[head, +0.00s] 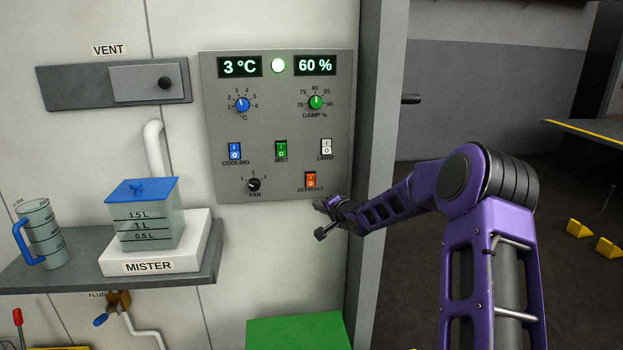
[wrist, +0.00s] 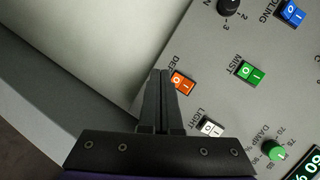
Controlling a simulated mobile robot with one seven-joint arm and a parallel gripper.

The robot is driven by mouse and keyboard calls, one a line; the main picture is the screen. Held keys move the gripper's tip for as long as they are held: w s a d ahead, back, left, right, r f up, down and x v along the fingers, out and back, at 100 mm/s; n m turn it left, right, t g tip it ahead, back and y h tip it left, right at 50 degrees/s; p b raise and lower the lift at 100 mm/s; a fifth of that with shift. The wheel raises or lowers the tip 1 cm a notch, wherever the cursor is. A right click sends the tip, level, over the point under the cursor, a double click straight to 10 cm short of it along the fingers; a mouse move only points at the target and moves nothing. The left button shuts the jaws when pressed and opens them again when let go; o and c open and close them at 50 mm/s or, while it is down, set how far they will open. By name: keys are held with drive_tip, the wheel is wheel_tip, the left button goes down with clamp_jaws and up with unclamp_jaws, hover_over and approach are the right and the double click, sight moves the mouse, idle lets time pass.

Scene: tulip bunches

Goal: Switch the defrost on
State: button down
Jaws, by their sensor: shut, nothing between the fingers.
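The orange defrost switch (head: 310,180) is at the lower right of the grey control panel (head: 220,120), above its DEFROST label. In the wrist view the orange switch (wrist: 183,82) is just right of my fingertips, which hide part of its label. My gripper (head: 319,207) is shut and empty, just below the switch and close to the panel's lower right edge. In the wrist view my gripper (wrist: 160,74) shows two fingers pressed together. I cannot tell whether the fingertips touch the panel, nor which way the switch is tipped.
The green mist switch (head: 281,150), white light switch (head: 326,147), blue cooling switch (head: 235,151) and black fan knob (head: 254,185) are nearby. Displays read 3 °C and 60 %, with a lit round lamp (head: 278,65) between. A shelf (head: 60,277) holding the mister (head: 150,263) is left.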

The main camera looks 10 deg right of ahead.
idle(0.3)
drive_tip(key=p, duration=0.6)
approach(308, 181)
wheel_tip(308, 181, down, 3)
drive_tip(key=w+a, duration=0.2)
drive_tip(key=p, duration=0.1)
drive_tip(key=w+p, duration=0.2)
drive_tip(key=shift+d+r, duration=0.3)
drive_tip(key=shift+r, duration=0.05)
drive_tip(key=shift+w, duration=0.1)
idle(1.1)
drive_tip(key=shift+w+r, duration=0.15)
drive_tip(key=shift+w, duration=0.2)
drive_tip(key=shift+w+a, duration=0.15)
drive_tip(key=shift+w, duration=0.2)
idle(0.6)
drive_tip(key=shift+s, duration=0.1)
